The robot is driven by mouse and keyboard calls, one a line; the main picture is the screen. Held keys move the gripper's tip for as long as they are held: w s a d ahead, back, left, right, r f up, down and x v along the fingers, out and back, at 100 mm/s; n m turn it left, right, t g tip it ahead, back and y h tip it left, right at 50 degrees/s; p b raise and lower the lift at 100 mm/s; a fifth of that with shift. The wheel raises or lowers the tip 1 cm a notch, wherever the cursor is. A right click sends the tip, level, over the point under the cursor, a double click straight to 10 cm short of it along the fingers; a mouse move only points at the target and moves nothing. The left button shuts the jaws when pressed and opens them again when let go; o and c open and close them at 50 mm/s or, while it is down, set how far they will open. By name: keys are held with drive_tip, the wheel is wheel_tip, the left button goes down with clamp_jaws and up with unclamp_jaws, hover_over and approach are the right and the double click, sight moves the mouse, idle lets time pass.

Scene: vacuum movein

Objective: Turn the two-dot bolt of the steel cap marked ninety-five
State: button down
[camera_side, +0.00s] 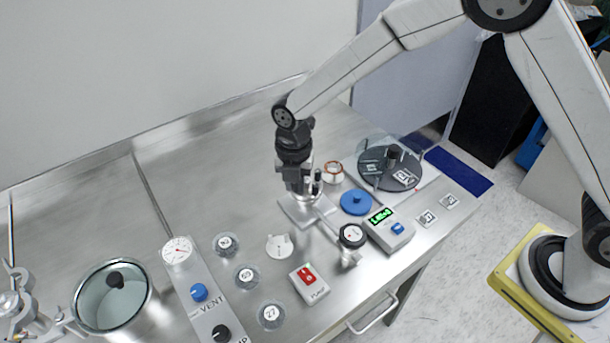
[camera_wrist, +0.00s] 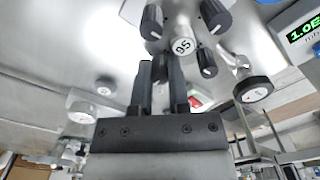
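The steel cap marked 95 (camera_wrist: 183,45) shows in the wrist view, with dark knob-like bolts around it. One bolt (camera_wrist: 152,20) is above left, one (camera_wrist: 215,15) above right and one (camera_wrist: 207,62) lower right. A further dark shape, perhaps another bolt, shows between the fingertips and is partly hidden. The dots on the bolts cannot be made out. My gripper (camera_wrist: 161,75) has its fingers apart beside the cap; whether they touch the dark shape is unclear. In the side view my gripper (camera_side: 302,192) points down at the cap area, hiding most of it.
A blue lidded disc (camera_side: 355,202), a gauge readout (camera_side: 390,225) and a round dark-topped stand (camera_side: 390,167) are to the right. Several numbered discs, a red-switch box (camera_side: 309,283) and the VENT panel (camera_side: 200,292) lie in front and left. The bench behind is clear.

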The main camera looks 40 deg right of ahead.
drive_tip(key=shift+m, duration=0.5)
drive_tip(key=m, duration=0.9)
drive_tip(key=shift+w+m, duration=0.1)
drive_tip(key=shift+m, duration=0.3)
drive_tip(key=m, duration=0.4)
drive_tip(key=shift+m, duration=0.3)
drive_tip(key=m, duration=0.5)
drive_tip(key=c, duration=0.6)
unclamp_jaws()
